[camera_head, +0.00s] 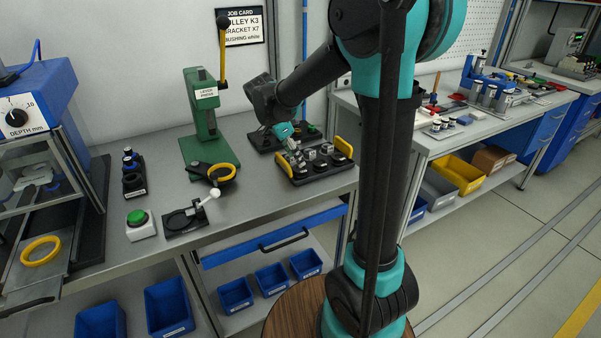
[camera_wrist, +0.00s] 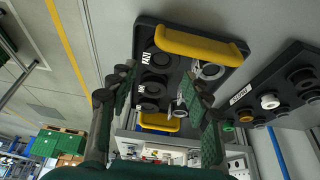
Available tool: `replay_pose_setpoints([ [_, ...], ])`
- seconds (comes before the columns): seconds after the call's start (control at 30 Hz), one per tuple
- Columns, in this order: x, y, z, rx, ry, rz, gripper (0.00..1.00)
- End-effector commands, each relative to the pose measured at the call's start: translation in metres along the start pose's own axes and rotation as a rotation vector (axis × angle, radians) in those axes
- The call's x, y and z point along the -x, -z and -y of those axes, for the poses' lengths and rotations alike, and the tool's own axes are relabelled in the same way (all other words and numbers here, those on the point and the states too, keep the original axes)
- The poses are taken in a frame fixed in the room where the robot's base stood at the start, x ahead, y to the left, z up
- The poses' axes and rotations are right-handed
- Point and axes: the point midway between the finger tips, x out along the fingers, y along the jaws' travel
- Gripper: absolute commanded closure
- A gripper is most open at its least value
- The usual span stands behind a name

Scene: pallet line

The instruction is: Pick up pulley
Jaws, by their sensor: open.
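A black tray (camera_head: 318,172) with yellow handles stands on the bench. The wrist view shows dark round parts in it that look like pulleys, one near the far handle (camera_wrist: 168,38) and one lower down (camera_wrist: 152,88). Small white labels lie beside them, too small to read surely. Shiny metal pieces (camera_wrist: 210,71) sit in the tray's other row. My gripper (camera_head: 285,133) is over the tray's back left side in the head view. In the wrist view my gripper (camera_wrist: 158,86) is open, its fingers on either side of the lower round parts. No part is seen held.
A second dark tray (camera_wrist: 290,88) with round bushings is beside the first. A job card (camera_head: 241,24) hangs behind. A green-button box (camera_head: 139,222) is at the front left.

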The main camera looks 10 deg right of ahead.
Motion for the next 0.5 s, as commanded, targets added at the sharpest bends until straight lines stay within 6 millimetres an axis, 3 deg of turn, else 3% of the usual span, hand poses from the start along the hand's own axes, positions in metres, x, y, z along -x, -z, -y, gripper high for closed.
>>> replay_pose_setpoints([
  [0.5, -0.052, -0.003, 0.002, 0.000, -0.001, 0.000, 0.51],
])
